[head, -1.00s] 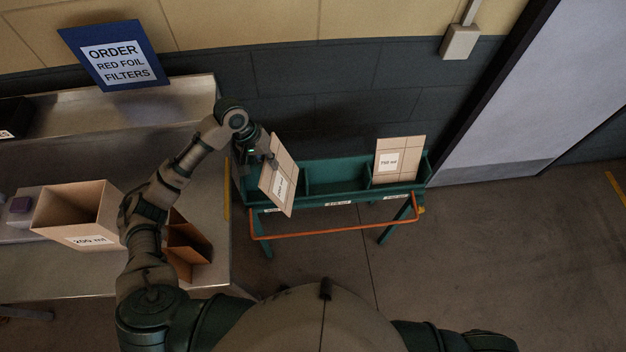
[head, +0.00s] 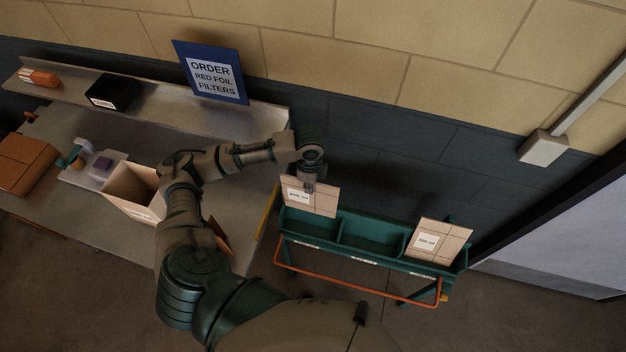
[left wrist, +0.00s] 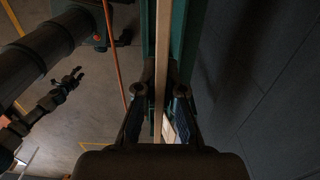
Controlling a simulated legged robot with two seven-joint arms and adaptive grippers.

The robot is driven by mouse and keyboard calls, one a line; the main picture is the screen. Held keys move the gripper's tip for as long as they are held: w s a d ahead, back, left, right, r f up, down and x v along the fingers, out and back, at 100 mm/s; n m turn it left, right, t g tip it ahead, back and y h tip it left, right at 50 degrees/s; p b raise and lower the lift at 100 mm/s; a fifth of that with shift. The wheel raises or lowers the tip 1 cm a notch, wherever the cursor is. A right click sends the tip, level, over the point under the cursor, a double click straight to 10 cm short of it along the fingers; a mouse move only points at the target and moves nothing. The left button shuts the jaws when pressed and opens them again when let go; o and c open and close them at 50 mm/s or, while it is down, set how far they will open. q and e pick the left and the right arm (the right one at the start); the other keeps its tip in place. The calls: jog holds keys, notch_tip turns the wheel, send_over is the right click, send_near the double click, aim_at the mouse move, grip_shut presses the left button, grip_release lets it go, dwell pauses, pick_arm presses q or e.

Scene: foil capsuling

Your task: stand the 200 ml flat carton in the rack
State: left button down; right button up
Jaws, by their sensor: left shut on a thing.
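My left gripper (head: 312,184) is shut on the top edge of a tan flat carton (head: 322,203) with a white label too small to read. The carton is upright, at the left bay of the green rack (head: 370,254). Its lower edge meets the rack's outline, but I cannot tell how deep it sits. In the left wrist view the carton (left wrist: 162,60) is a thin edge between the fingers (left wrist: 160,100), over the green rack. My right gripper (left wrist: 68,84) shows small at the left there; its jaw state is unclear.
Another flat carton (head: 437,242) stands in the rack's right bay; the middle bay is empty. An orange rail (head: 355,287) runs along the rack's front. On the left, a steel bench (head: 70,225) carries an open box (head: 128,203). A wall is close behind the rack.

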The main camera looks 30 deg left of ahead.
pick_arm(q)
send_near(311, 209)
notch_tip(311, 209, down, 9)
jog(key=b, duration=0.2)
jog(key=shift+w+a+r+b, duration=0.15)
jog(key=shift+r+b, duration=0.05)
jog(key=shift+b, duration=0.15)
jog(key=shift+a+f, duration=0.1)
jog(key=shift+f, duration=1)
jog(key=shift+d, duration=0.2)
pick_arm(e)
jog(key=f, duration=0.2)
jog(key=s+d+f, duration=0.1)
jog(key=shift+f, duration=0.2)
